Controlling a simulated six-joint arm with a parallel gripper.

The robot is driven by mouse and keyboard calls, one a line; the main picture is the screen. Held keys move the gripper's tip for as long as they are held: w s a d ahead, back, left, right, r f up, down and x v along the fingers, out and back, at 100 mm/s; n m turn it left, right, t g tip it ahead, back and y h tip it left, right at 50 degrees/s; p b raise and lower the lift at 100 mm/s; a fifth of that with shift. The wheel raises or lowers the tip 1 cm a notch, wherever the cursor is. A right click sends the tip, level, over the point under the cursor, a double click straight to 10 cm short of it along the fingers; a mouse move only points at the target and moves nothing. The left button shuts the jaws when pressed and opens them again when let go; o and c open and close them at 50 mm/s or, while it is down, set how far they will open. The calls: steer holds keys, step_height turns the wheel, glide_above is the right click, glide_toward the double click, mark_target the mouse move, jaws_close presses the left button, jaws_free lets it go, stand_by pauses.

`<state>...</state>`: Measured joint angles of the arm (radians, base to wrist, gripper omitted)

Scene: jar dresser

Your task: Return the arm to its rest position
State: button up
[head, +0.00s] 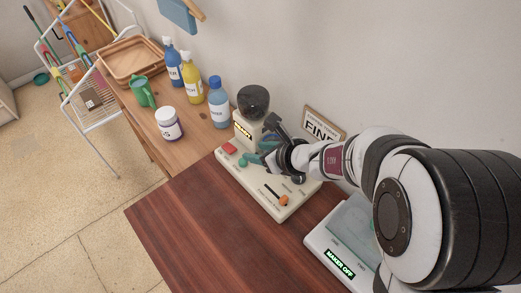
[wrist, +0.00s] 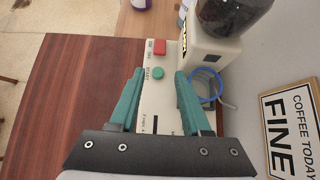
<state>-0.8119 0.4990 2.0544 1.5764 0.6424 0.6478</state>
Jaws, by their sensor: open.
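My gripper (head: 259,156) is at the end of my arm, which reaches in from the right in the head view. It is over the cream coffee grinder (head: 230,178), close to its front panel. In the wrist view its two teal fingers (wrist: 158,98) are spread apart with nothing between them. The grinder's red button (wrist: 160,47) and green button (wrist: 157,73) show beyond and between the fingers. The dark bean hopper (wrist: 232,15) is at the top of the wrist view. A blue ring (wrist: 207,86) is beside the right finger; what it belongs to is partly hidden.
A machine labelled MAKER OFF (head: 328,250) stands below my arm. A FINE sign (head: 322,124) leans by the wall. The dark tabletop (head: 205,235) is clear in front.

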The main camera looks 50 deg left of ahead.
steer(key=shift+d+r, duration=0.4)
steer(key=shift+d, duration=0.1)
steer(key=s+d+r+n+h, duration=0.1)
steer(key=d+r+n, duration=0.3)
steer(key=d, duration=0.5)
steer(key=s+d+r+n+h, duration=0.1)
steer(key=d+r+n, duration=0.3)
steer(key=d, duration=0.4)
steer(key=s+d+n+h, duration=0.2)
steer(key=s+d+h, duration=0.1)
steer(key=d, duration=0.7)
steer(key=s+d+f+n+h, duration=0.1)
steer(key=s+d+n+h, duration=0.1)
steer(key=s+d, duration=0.4)
steer(key=d+h, duration=0.1)
steer(key=d, duration=0.4)
steer(key=shift+s+f, duration=0.15)
steer(key=shift+f, duration=0.1)
